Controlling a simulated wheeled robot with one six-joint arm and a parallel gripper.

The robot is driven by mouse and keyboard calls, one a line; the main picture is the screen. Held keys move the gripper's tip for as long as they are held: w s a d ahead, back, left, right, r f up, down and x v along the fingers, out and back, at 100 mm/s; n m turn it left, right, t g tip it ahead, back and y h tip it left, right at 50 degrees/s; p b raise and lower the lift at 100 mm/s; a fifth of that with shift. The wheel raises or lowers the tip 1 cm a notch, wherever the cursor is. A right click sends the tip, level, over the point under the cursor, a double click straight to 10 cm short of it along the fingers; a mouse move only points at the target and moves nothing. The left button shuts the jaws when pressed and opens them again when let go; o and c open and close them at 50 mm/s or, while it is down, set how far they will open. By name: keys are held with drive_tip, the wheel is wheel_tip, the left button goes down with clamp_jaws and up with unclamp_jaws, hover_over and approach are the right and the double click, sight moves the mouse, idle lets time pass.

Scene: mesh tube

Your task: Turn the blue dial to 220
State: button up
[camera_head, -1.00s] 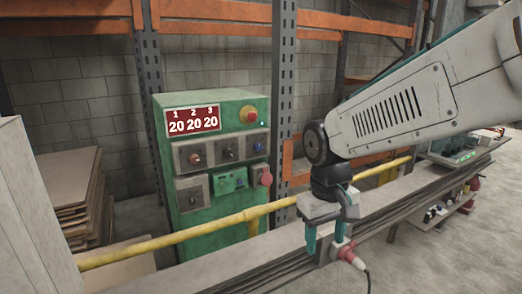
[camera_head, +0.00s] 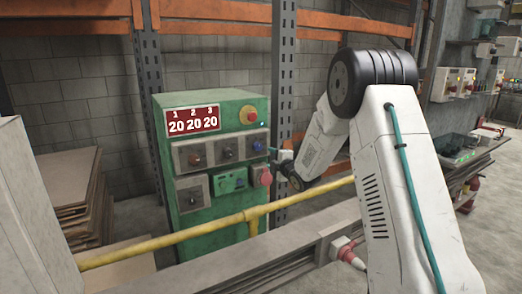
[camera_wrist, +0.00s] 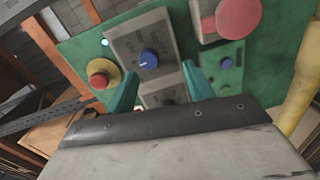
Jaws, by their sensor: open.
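The blue dial (camera_head: 258,147) is the rightmost of the top row of dials on the green cabinet (camera_head: 240,105). It also shows in the wrist view (camera_wrist: 148,59), on a grey plate with a white pointer mark. The display (camera_head: 193,121) reads 20 under each of 1, 2 and 3. My gripper (camera_head: 273,151) is at the right side of the blue dial in the head view, seen small and partly hidden by my arm. In the wrist view my gripper (camera_wrist: 161,88) is open, with teal fingers apart and nothing between them. The dial lies ahead of the fingers, and contact is not visible.
A red button on a yellow base (camera_head: 249,114) is above the dial. A large red knob (camera_head: 262,177) is below it. Two other dials (camera_head: 195,159) (camera_head: 228,153) sit to the left. A yellow rail (camera_head: 215,229) crosses in front of the cabinet.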

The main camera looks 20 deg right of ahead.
sight(259, 147)
drive_tip(key=shift+n+t+y, duration=0.3)
drive_tip(key=shift+n+t, duration=0.2)
drive_tip(key=shift+n, duration=0.3)
drive_tip(key=w, duration=0.2)
drive_tip(key=w+a+r, duration=0.1)
drive_tip(key=w, duration=0.5)
drive_tip(key=shift+a+r, duration=0.25)
drive_tip(key=shift+r, duration=0.1)
drive_tip(key=shift+s, duration=0.1)
drive_tip(key=c, duration=1)
